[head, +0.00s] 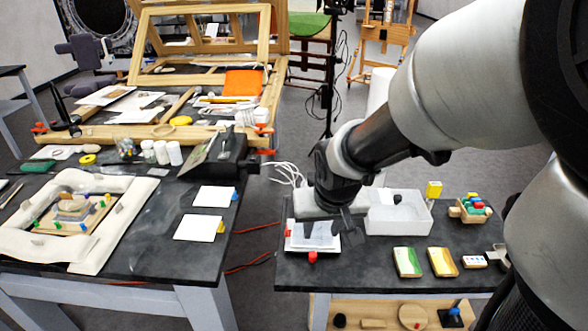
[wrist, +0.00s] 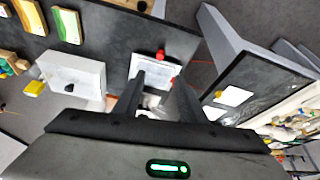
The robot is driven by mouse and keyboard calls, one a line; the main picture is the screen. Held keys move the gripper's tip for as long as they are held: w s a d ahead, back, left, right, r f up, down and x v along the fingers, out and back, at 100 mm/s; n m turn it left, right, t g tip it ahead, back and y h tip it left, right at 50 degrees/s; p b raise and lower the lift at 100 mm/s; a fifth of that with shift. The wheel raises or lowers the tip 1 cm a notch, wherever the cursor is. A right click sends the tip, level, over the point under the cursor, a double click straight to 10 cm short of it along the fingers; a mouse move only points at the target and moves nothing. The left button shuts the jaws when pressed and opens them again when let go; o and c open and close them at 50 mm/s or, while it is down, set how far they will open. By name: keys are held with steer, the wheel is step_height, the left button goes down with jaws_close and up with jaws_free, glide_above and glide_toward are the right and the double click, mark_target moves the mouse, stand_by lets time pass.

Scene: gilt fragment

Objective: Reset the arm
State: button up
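My arm reaches in from the right in the head view and bends down over the right-hand dark table (head: 375,265). My gripper (head: 332,230) points down above a white tray (head: 295,240) with a grey top. In the wrist view my gripper (wrist: 160,82) shows two dark fingers spread apart, with the tray (wrist: 150,68) seen beyond the gap. Nothing shows held between the fingers. Whether the fingertips touch the tray cannot be told.
A white open box (head: 400,218) with a dark item stands right of my gripper. A gap separates this table from the left table (head: 150,240).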

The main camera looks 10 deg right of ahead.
steer(key=shift+r, duration=0.15)
steer(key=s+r+t+p, duration=0.1)
steer(key=s+r+p, duration=0.4)
steer(key=s+r, duration=0.9)
step_height(320, 180, up, 4)
steer(key=shift+d, duration=0.2)
